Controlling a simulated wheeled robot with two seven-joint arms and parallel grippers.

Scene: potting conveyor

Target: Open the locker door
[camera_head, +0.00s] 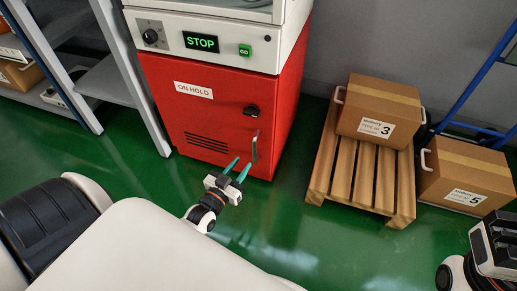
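The locker is a red cabinet with a shut red door (215,120), marked by an "ON HOLD" label and vent slots. A slim upright metal handle (255,147) is at the door's lower right, with a black latch (251,111) above it. My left gripper (238,168) is open and empty, its two teal-tipped fingers apart. It is just below and left of the handle in the picture; I cannot tell whether it touches the door. Part of my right arm's end (494,248) shows at the lower right edge, its fingers not clearly visible.
A white panel (215,40) with a green "STOP" display tops the cabinet. A wooden pallet (345,175) with a cardboard box (385,97) stands to the right, beside another box (468,165). Grey shelving (105,80) stands left. Green floor before the door is clear.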

